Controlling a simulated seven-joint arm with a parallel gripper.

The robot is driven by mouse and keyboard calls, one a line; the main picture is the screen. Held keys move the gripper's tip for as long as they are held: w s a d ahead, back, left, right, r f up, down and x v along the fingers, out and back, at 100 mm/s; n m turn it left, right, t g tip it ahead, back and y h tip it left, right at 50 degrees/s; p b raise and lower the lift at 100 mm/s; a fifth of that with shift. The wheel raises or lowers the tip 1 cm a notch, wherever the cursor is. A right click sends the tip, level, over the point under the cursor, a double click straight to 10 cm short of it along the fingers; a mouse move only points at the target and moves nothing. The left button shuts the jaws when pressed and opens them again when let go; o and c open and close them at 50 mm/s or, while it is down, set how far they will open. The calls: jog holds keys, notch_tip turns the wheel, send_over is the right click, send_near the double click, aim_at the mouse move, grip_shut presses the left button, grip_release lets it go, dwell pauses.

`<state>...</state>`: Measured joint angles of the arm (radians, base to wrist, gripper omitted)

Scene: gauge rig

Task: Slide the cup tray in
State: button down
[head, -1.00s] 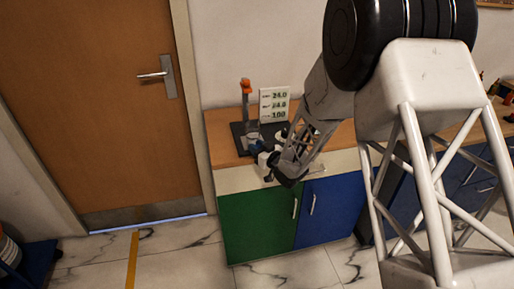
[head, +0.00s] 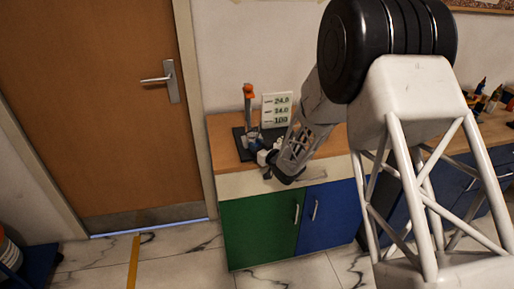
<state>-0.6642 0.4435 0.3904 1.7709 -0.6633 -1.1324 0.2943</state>
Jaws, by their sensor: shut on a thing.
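The gauge rig stands on the wooden counter, with a dark base (head: 240,146) and an upright post (head: 248,112) topped by an orange part (head: 249,91). A small blue part (head: 254,142) shows low on the rig, beside the post. My gripper (head: 262,157) is at the front of the rig, reaching in from the right. It is shut on what seems to be the cup tray, whose outline is too small and too covered by the jaws and wrist to make out. How far the tray is in cannot be told.
A white card with green number panels (head: 277,110) stands behind the rig. Below the counter (head: 222,128) are a green door (head: 255,228) and a blue door (head: 325,218) with handles. A closed brown door (head: 100,110) is at the left. Small bottles (head: 480,95) stand far right.

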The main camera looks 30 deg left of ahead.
jog(key=c, duration=0.9)
grip_release()
jog(key=shift+o, duration=0.2)
jog(key=shift+d, duration=0.15)
jog(key=v, duration=0.7)
jog(key=shift+d, duration=0.25)
jog(key=shift+s+r, duration=0.1)
